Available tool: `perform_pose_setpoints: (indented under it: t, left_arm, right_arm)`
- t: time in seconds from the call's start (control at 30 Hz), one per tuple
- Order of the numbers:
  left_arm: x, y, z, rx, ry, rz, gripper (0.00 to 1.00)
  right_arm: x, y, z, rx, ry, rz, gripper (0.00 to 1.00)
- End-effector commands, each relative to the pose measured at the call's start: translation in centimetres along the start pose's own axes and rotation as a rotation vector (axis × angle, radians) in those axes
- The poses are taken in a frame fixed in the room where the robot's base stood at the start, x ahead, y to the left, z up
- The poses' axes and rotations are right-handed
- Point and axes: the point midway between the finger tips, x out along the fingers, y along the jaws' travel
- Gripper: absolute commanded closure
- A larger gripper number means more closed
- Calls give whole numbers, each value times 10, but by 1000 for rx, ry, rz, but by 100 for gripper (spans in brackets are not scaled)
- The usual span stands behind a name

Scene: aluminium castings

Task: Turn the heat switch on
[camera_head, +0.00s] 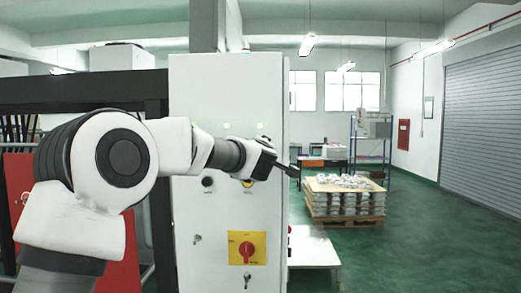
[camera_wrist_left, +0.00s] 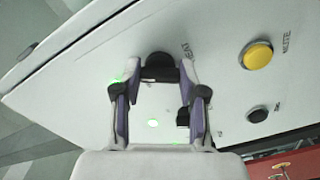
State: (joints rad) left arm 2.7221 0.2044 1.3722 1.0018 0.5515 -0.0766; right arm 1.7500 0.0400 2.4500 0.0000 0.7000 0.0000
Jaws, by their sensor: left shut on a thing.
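The heat switch (camera_wrist_left: 160,68) is a black knob on the white cabinet face, with the word HEAT beside it in the left wrist view. My left gripper (camera_wrist_left: 162,74) has its two fingertips on either side of this knob and is shut on it. In the head view my left gripper (camera_head: 283,160) is at the upper right part of the white control cabinet (camera_head: 215,90). It hides the heat switch there. The knob's exact turn angle is hard to tell. My right gripper is in neither view.
A yellow button (camera_wrist_left: 256,55) labelled MUTE and a smaller black control (camera_wrist_left: 257,114) are near the gripper. A red rotary switch (camera_head: 246,249) on a yellow plate is lower on the cabinet. A pallet of castings (camera_head: 345,203) stands behind at right, with open green floor around.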

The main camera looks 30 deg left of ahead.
Motion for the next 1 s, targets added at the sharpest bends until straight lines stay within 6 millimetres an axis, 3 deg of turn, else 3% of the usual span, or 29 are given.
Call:
perform_pose_setpoints:
  t: [0.53,0.57,0.6,1.0]
  left_arm:
    - [0,2,-2,26,4,3,94]
    - [0,2,-2,25,4,3,48]
    - [0,2,-2,25,4,3,34]
    - [-8,2,-1,24,1,2,33]
  right_arm:
    - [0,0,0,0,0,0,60]
    - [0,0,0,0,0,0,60]
    - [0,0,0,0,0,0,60]
    - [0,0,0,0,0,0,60]
